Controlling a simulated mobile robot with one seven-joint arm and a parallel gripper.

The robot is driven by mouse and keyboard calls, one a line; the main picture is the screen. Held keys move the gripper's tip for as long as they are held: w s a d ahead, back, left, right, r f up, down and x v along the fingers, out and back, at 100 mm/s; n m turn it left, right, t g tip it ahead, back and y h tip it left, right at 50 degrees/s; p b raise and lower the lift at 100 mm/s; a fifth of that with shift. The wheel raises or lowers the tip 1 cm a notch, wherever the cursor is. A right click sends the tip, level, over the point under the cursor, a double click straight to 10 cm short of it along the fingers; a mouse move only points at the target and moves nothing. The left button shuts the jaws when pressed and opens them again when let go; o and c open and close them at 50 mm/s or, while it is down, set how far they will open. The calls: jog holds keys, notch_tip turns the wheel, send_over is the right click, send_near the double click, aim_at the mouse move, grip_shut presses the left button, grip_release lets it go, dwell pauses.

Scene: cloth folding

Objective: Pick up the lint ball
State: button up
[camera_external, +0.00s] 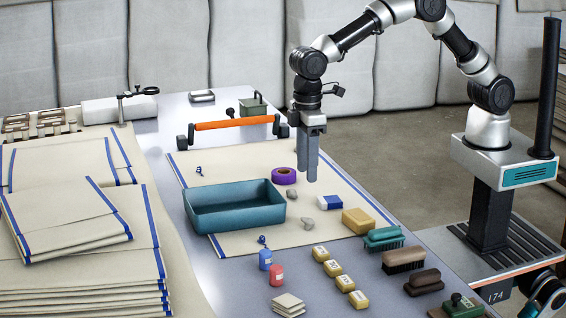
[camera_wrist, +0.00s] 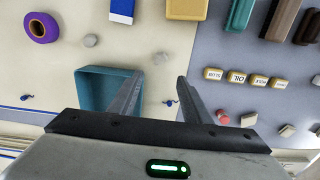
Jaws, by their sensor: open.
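Two small grey lumps that look like lint lie on the cream cloth (camera_external: 250,159). One grey lump (camera_external: 292,194) is near the purple tape roll, right of the teal tray; the other grey lump (camera_external: 308,224) is nearer the camera, by the tray's corner. In the wrist view they are a round lump (camera_wrist: 91,40) and a smaller lump (camera_wrist: 160,57). I cannot tell for sure which is the lint ball. My gripper (camera_external: 306,178) points down, open and empty, above the cloth. In the wrist view its fingertips (camera_wrist: 159,77) are apart, with the smaller lump beyond them.
The teal tray (camera_external: 235,221) stands left of the lumps. A purple tape roll (camera_external: 284,176), a blue-and-white block (camera_external: 330,202), a yellow sponge (camera_external: 358,221) and brushes (camera_external: 403,259) lie around. Labelled yellow blocks (camera_external: 332,268) and small bottles (camera_external: 276,275) stand in front. Folded cloth stacks (camera_external: 85,250) fill the left.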

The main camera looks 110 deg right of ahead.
jog(key=b, duration=0.2)
send_over(306, 220)
notch_tip(306, 220, down, 8)
jog(key=shift+d+f, duration=0.1)
jog(key=shift+f, duration=0.1)
jog(key=f, duration=0.3)
jog(key=f+b, duration=0.1)
jog(key=f, duration=0.1)
jog(key=shift+s+f, duration=0.15)
jog(key=shift+s, duration=0.15)
grip_shut()
